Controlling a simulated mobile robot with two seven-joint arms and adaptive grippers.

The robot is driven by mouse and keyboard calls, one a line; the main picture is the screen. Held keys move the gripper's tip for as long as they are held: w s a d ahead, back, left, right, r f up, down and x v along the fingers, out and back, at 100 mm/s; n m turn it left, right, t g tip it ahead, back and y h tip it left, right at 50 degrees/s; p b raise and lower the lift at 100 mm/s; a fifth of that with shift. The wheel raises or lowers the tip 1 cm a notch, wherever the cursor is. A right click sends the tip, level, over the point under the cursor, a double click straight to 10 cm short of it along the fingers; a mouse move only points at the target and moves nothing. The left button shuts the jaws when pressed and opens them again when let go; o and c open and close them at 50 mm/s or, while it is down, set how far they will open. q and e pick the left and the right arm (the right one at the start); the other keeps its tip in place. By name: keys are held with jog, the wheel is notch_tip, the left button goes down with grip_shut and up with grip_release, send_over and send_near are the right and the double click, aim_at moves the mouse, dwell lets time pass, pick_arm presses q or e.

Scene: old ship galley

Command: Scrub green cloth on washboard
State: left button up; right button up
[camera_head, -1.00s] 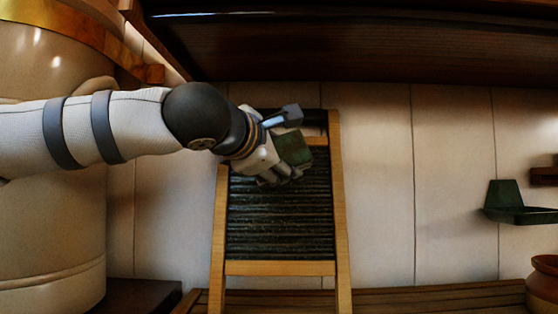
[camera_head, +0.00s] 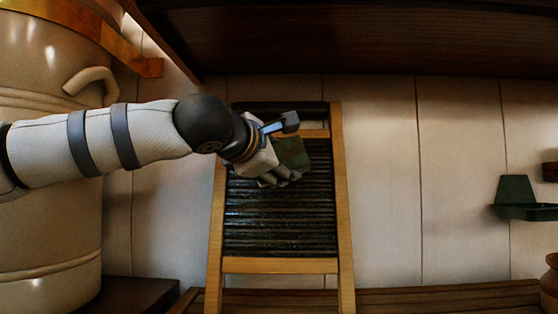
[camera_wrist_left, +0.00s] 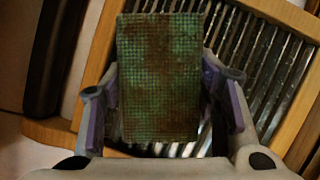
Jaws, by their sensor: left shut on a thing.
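The washboard (camera_head: 280,225) has a light wooden frame and a dark ribbed panel. It stands in the middle of the head view, its upper end away from me. My left gripper (camera_head: 283,172) is over the upper part of the ribs and is shut on the green cloth (camera_head: 292,152). In the left wrist view the cloth (camera_wrist_left: 158,80) is a green, checked rectangle with brown stains, between the two fingers. Ribs of the washboard (camera_wrist_left: 262,60) show behind it. I cannot tell whether the cloth touches the ribs. My right gripper is not in view.
A large cream vessel (camera_head: 50,190) with a handle stands at the left. A green holder (camera_head: 516,200) is on the right, above a brown pot (camera_head: 549,285) at the edge. A dark wooden beam (camera_head: 360,40) spans the top.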

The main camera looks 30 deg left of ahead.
pick_arm(q)
jog(key=shift+w+a+f, duration=0.15)
jog(key=shift+w+a, duration=0.05)
jog(key=shift+w, duration=0.25)
jog(key=shift+w+a+f, duration=0.1)
jog(key=shift+w+a, duration=0.1)
jog(key=shift+w, duration=0.2)
